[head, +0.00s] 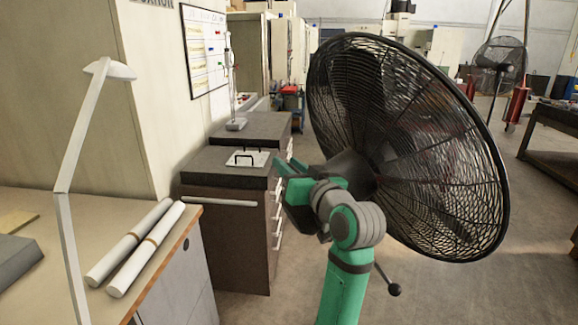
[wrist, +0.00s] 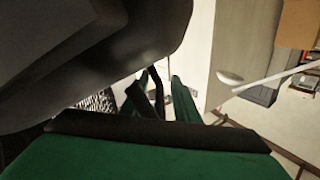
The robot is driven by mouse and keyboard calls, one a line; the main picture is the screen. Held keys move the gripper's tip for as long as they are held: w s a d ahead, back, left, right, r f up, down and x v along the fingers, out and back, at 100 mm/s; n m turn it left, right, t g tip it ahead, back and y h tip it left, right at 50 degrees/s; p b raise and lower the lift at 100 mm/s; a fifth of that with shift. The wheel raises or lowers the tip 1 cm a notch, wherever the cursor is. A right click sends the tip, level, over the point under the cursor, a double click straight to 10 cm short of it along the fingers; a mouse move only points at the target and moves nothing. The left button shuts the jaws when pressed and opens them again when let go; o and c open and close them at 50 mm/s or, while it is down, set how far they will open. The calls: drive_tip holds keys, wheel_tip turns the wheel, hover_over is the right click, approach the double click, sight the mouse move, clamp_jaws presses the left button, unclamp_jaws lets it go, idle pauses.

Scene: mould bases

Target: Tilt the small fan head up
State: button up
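The near fan has a wide black wire cage (head: 440,130) that fills the right half of the head view, with its dark motor housing (head: 349,172) at the back centre. My gripper (head: 281,170) is just left of that housing, at the end of my green and grey arm. In the wrist view a large dark rounded shape, apparently the motor housing, covers the upper left. A bit of the cage (wrist: 97,101) shows below it. My gripper's green and black fingers (wrist: 160,88) are partly hidden, so their opening and any contact are unclear.
A second fan (head: 497,66) stands far back right. A wooden bench (head: 150,275) at left holds two white rolls (head: 145,250) and a white lamp (head: 72,160). A dark drawer cabinet (head: 225,225) stands behind. A rod with a black ball (head: 394,290) shows beside my arm. Open floor lies right.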

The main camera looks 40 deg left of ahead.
clamp_jaws()
drive_tip(key=shift+w+d+r, duration=0.3)
drive_tip(key=shift+w+r, duration=0.25)
drive_tip(key=shift+r, duration=0.25)
unclamp_jaws()
drive_tip(key=v, duration=1.1)
drive_tip(key=shift+a, duration=0.1)
